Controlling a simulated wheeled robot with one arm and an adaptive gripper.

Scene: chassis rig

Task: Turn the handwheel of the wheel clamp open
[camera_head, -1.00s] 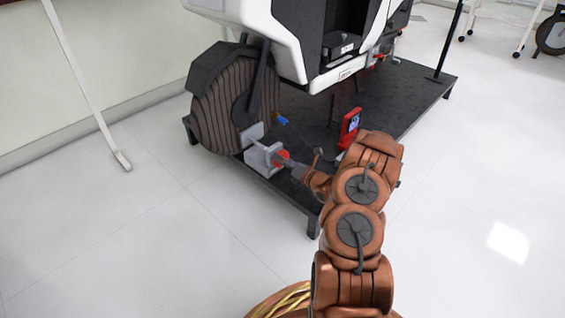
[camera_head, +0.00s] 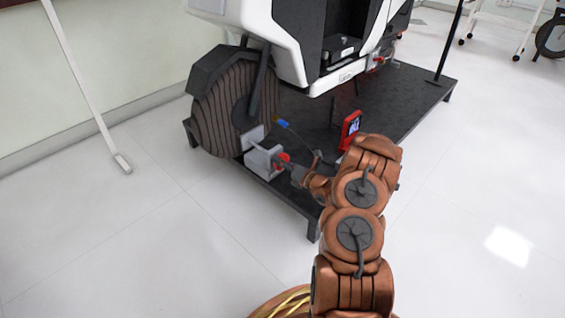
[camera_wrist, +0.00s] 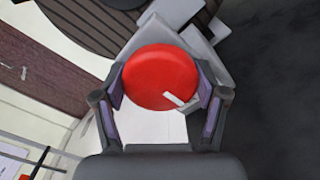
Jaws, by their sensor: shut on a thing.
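The red handwheel (camera_wrist: 160,75) fills the middle of the wrist view, with a short white mark on its face near the lower right. My gripper (camera_wrist: 160,98) is shut on the handwheel, one finger at its left edge and one at its right. In the head view the handwheel (camera_head: 284,158) shows as a small red disc at the right side of the grey wheel clamp (camera_head: 260,162), and my gripper (camera_head: 299,174) meets it from the right. The clamp stands at the platform's edge beside the large ribbed wheel (camera_head: 225,110). The far side of the handwheel is hidden.
The black platform (camera_head: 400,100) carries the white and black machine (camera_head: 290,35). A red device with a screen (camera_head: 350,129) stands near my arm. A blue-ended rod (camera_head: 282,122) lies close above the clamp. White floor in front is clear.

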